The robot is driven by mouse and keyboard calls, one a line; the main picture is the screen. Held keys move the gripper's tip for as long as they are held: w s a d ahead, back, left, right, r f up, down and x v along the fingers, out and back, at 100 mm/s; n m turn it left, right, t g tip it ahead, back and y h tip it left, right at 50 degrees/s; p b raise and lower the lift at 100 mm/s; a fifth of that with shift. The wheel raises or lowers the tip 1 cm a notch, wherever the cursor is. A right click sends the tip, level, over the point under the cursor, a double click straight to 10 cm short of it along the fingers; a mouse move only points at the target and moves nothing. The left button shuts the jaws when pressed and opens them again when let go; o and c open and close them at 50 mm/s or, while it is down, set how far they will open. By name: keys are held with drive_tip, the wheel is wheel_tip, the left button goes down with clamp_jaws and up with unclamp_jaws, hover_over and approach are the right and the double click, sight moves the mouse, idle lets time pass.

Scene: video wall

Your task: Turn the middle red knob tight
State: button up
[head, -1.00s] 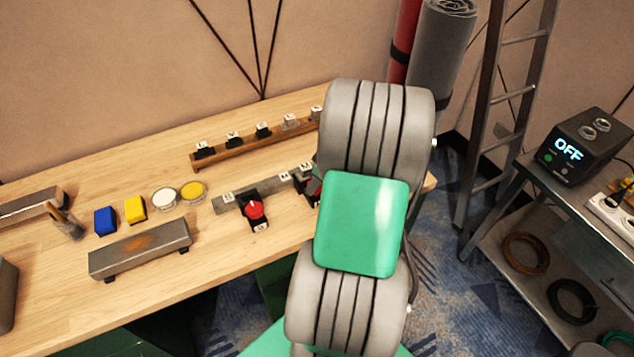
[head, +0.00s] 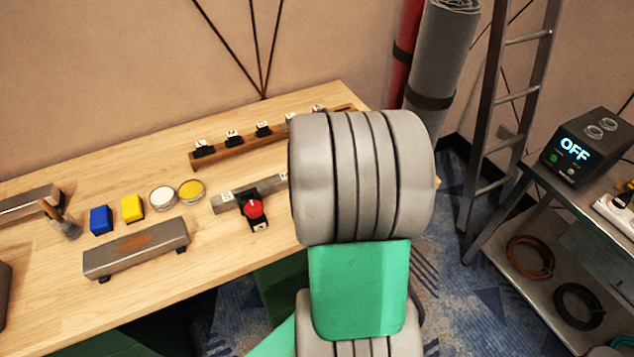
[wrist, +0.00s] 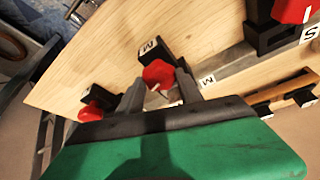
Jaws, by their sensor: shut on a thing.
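In the wrist view the middle red knob (wrist: 157,73) sits on a dark mount beside a white label marked M (wrist: 150,48). My gripper (wrist: 161,80) has one grey finger on each side of this knob and is shut on it. A second red knob (wrist: 90,112) is at the left, and a third (wrist: 292,10) is at the upper right. In the head view only one red knob (head: 253,209) shows on the grey rail (head: 228,202). My arm hides the other knobs and my gripper there.
Behind the rail stands a wooden strip (head: 218,155) with several small labelled black blocks. A metal bar (head: 135,250), blue block (head: 101,220), yellow block (head: 132,209) and two round tins lie left on the wooden table (head: 60,290). A box reading OFF (head: 582,150) stands at right.

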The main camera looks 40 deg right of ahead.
drive_tip(key=m+g+b, duration=0.1)
drive_tip(key=m, duration=0.2)
drive_tip(key=m+g+h+b, duration=0.1)
drive_tip(key=m, duration=0.2)
drive_tip(key=shift+w+a+h, duration=0.15)
drive_tip(key=shift+h, duration=0.15)
drive_tip(key=shift+m, duration=0.3)
drive_tip(key=o, duration=1.3)
drive_tip(key=shift+o, duration=0.2)
drive_tip(key=w+v, duration=0.1)
drive_tip(key=v, duration=0.6)
drive_tip(key=shift+s+r, duration=0.4)
drive_tip(key=shift+s, duration=0.05)
drive_tip(key=shift+a, duration=0.1)
